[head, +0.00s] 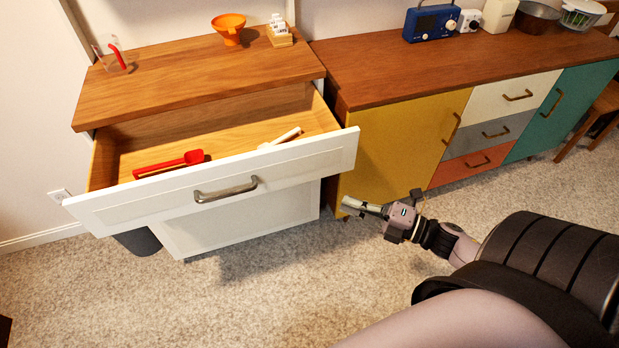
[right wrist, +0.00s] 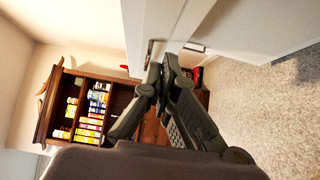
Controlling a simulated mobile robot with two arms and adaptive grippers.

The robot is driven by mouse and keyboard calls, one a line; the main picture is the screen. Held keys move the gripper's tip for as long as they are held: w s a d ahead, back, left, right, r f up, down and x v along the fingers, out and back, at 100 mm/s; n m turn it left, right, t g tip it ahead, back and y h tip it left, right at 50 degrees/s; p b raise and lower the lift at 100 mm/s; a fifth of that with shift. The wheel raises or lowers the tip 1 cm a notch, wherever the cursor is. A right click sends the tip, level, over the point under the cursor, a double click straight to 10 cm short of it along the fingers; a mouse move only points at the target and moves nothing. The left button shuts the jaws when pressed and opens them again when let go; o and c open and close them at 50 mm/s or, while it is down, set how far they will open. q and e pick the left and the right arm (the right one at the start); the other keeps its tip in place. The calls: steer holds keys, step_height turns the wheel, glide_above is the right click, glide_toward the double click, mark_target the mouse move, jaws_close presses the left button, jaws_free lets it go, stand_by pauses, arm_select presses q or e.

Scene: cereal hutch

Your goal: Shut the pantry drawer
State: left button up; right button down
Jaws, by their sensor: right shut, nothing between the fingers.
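The pantry drawer (head: 290,166) has a white front with a metal bar handle (head: 226,189). It stands pulled well out of the white cabinet with the wooden top (head: 190,75). A red scoop (head: 170,164) and a pale-handled utensil (head: 281,138) lie inside it. My right gripper (head: 347,205) is shut and empty, below and just right of the drawer front's right end in the head view, apart from the handle. In the right wrist view the shut fingers (right wrist: 163,72) show beside white panels (right wrist: 240,25). My left gripper is not in view.
An orange funnel (head: 229,30), a clear cup (head: 112,55) and a small rack (head: 279,35) stand on the cabinet top. A sideboard with a yellow door (head: 400,140) adjoins on the right. A dark bin (head: 138,241) is under the drawer's left end. Carpet in front is clear.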

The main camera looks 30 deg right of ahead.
steer(key=p, duration=0.2)
glide_toward(289, 170)
steer(key=a+x, duration=0.1)
steer(key=x, duration=0.3)
steer(key=shift+w+d, duration=0.3)
steer(key=shift+d, duration=0.05)
steer(key=shift+w, duration=0.15)
